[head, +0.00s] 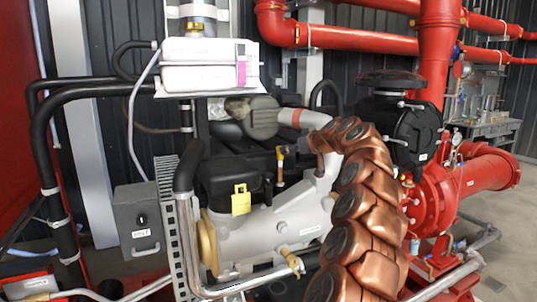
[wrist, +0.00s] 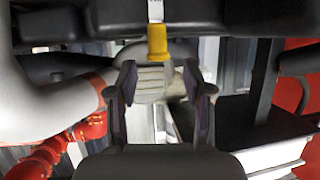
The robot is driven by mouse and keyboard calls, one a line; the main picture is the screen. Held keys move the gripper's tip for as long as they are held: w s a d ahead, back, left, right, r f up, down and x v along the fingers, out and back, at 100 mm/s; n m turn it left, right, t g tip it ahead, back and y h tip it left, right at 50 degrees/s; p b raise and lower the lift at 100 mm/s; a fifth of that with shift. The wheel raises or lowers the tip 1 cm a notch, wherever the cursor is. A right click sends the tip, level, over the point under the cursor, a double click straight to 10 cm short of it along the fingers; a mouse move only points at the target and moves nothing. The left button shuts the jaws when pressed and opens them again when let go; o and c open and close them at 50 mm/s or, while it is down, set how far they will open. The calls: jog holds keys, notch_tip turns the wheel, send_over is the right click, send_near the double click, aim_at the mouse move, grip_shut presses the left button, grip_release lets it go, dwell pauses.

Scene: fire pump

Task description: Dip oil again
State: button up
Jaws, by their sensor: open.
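A yellow, cap-like handle (wrist: 157,45) with a pale stem above it hangs at the top centre of the wrist view. It looks like the oil dipstick's handle. My gripper (wrist: 160,80) is open, with one dark finger on each side. The handle lines up with the gap, just beyond the fingertips, and no finger touches it in this view. In the head view a small orange-yellow piece (head: 280,164) stands upright on the engine (head: 285,215), beside the end of my copper-coloured arm. It may be the same handle. My arm hides part of the engine there.
A grey control box (head: 139,222) is at left and a white box (head: 209,66) above. Red pipes (head: 360,37) and a red pump (head: 430,200) crowd the right. Black hoses run close by.

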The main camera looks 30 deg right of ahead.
jog(key=shift+p+x, duration=1.45)
jog(key=shift+x, duration=2.4)
jog(key=shift+d, duration=0.15)
grip_shut()
